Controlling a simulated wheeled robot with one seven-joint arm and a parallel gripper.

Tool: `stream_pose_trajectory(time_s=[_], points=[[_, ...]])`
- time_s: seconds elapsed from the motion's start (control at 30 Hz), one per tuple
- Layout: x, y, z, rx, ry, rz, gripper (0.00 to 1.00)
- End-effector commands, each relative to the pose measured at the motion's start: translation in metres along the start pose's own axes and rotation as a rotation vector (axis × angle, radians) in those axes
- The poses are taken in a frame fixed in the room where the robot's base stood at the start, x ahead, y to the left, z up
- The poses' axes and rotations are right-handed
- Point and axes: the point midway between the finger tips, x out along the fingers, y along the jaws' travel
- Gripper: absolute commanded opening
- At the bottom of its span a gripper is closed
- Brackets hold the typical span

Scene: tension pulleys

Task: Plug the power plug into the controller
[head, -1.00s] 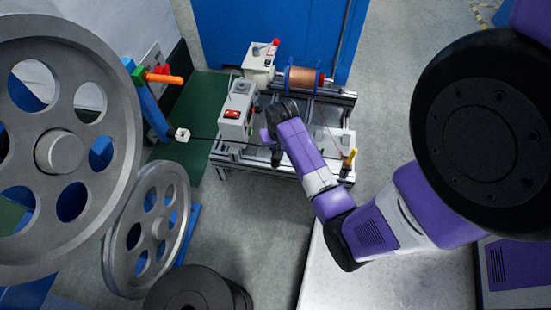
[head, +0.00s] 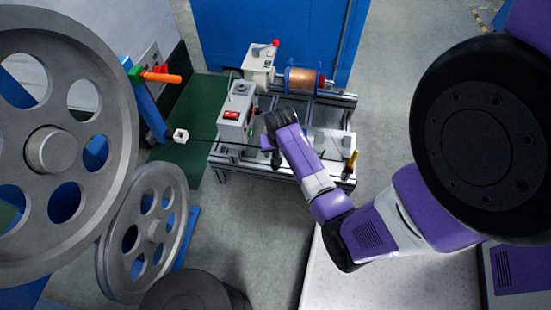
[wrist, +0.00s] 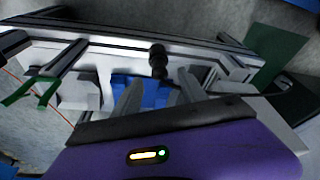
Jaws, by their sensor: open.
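The controller (head: 236,113) is a pale box with a red switch, standing on the left side of the machine frame. My gripper (head: 270,155) is just right of and in front of it, low over the frame. In the wrist view my gripper (wrist: 158,88) has its two grey fingers apart, with nothing clearly held between them. A black, knob-ended upright piece (wrist: 157,60) shows just beyond and between the fingertips; I cannot tell if it is the power plug. A blue block (wrist: 150,94) lies below it. The plug is not clearly identifiable in the head view.
A copper wire spool (head: 304,80) sits at the back of the frame. A thin dark line runs left from near my gripper to a small white cube (head: 180,135). Large grey pulleys (head: 62,150) fill the left.

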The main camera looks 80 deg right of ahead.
Motion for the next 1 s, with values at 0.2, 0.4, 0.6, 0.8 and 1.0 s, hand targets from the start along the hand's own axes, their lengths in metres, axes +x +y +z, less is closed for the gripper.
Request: stream_pose_trajectory(time_s=[0.2, 0.4, 0.6, 0.8, 1.0], points=[[0.035, 0.001, 0.003, 0.002, 0.0, 0.0, 0.5], [0.043, 0.0, 0.002, 0.001, 0.001, -0.001, 0.5], [0.043, 0.0, 0.002, 0.001, 0.001, 0.0, 0.5], [0.043, 0.0, 0.002, 0.001, 0.001, 0.0, 0.22], [0.043, 0.0, 0.002, 0.001, 0.001, 0.0, 0.0]])
